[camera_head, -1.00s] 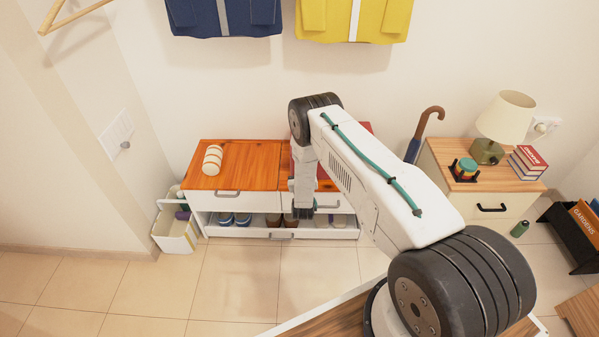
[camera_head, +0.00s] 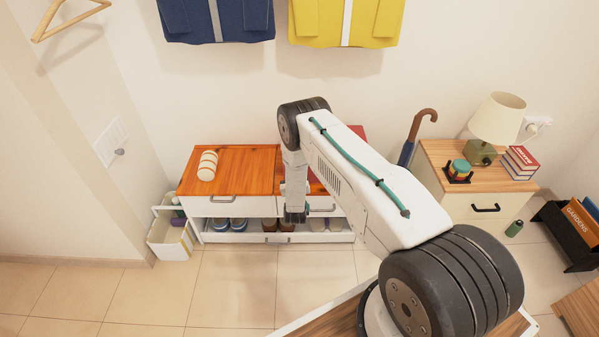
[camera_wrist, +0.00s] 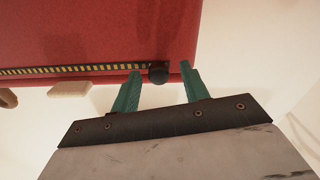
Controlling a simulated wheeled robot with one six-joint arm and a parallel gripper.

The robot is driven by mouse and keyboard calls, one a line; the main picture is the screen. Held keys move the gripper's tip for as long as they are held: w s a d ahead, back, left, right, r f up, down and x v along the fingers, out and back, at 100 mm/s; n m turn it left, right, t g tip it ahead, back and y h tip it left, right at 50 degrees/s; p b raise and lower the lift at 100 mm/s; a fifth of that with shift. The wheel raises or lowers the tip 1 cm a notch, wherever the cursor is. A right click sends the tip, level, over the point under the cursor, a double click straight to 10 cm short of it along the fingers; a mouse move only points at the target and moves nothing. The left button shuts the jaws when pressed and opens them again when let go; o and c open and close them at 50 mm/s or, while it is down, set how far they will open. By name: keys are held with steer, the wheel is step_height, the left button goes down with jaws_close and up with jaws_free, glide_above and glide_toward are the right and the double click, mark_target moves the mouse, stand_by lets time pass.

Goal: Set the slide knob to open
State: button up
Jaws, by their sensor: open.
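A round black slide knob (camera_wrist: 158,74) sits at the right end of a yellow-and-black striped slot (camera_wrist: 75,71) on a red box (camera_wrist: 90,30) in the wrist view. My gripper (camera_wrist: 160,70) is open. Its two green fingers reach toward the red box's edge, one on each side of the knob in the picture. I cannot tell whether either finger touches it. In the head view a piece of the red box (camera_head: 357,131) shows behind my arm on the cabinet; the knob and slot are hidden there.
The wooden-topped cabinet (camera_head: 240,162) carries a striped roll (camera_head: 208,165), with shoes on its lower shelf. A white bin (camera_head: 170,240) stands at its left. An umbrella (camera_head: 408,150) and a side table (camera_head: 455,152) with a lamp (camera_head: 497,118) stand right. The tiled floor in front is clear.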

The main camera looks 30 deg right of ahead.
steer(key=v, duration=0.7)
steer(key=shift+s+a, duration=0.15)
steer(key=shift+s, duration=0.1)
